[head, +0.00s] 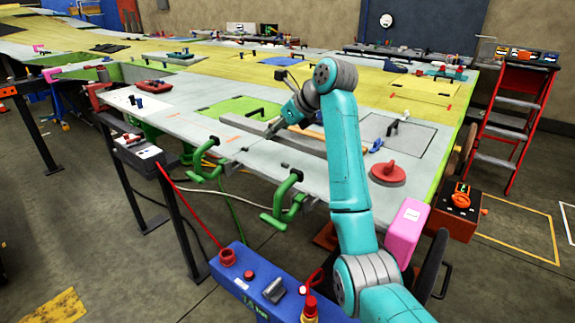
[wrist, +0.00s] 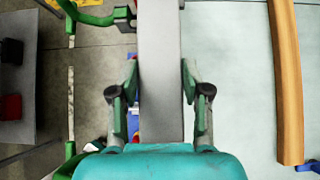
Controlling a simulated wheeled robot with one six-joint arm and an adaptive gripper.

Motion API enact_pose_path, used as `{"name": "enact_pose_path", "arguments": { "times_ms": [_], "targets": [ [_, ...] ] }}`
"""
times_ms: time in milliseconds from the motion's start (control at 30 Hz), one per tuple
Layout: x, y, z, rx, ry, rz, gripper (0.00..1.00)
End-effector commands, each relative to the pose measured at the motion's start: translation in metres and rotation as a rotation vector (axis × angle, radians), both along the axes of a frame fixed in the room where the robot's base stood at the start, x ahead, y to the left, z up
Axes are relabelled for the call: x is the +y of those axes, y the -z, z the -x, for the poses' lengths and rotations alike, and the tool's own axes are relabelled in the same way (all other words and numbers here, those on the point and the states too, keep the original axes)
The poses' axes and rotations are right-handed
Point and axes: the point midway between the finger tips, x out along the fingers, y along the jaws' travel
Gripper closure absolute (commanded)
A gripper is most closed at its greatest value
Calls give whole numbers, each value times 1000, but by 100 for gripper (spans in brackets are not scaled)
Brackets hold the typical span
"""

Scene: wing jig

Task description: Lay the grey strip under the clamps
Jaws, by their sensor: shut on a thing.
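The grey strip (wrist: 161,70) runs lengthwise between the fingers of my gripper (wrist: 161,85), which is shut on it. In the head view the strip (head: 305,147) is long and flat, near the front edge of the wing panel, partly hidden by my gripper (head: 273,130). Whether it touches the panel is unclear. Two green clamps, one at left (head: 205,160) and one at right (head: 285,197), stand along that front edge. In the wrist view a green clamp (wrist: 85,12) reaches its dark tip close to the strip's left side at the top; another green part (wrist: 66,165) shows at lower left.
A wooden bar (wrist: 287,80) lies on the pale panel to the right of the strip. A red round object (head: 387,173) and a pink block (head: 408,222) are near the right end. A blue box (head: 260,285) stands in front, and a red ladder (head: 515,115) at right.

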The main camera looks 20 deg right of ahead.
Motion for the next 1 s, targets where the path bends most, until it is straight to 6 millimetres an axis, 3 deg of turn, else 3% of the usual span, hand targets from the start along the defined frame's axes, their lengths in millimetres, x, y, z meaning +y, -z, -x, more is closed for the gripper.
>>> {"name": "enact_pose_path", "arguments": {
  "times_ms": [400,567,833,1000],
  "targets": [
    [0,61,0,1,0,-1,95],
    [0,69,0,0,1,-1,95],
    [0,102,0,0,1,-1,95],
    [0,103,0,-1,1,0,95]
  ]
}}
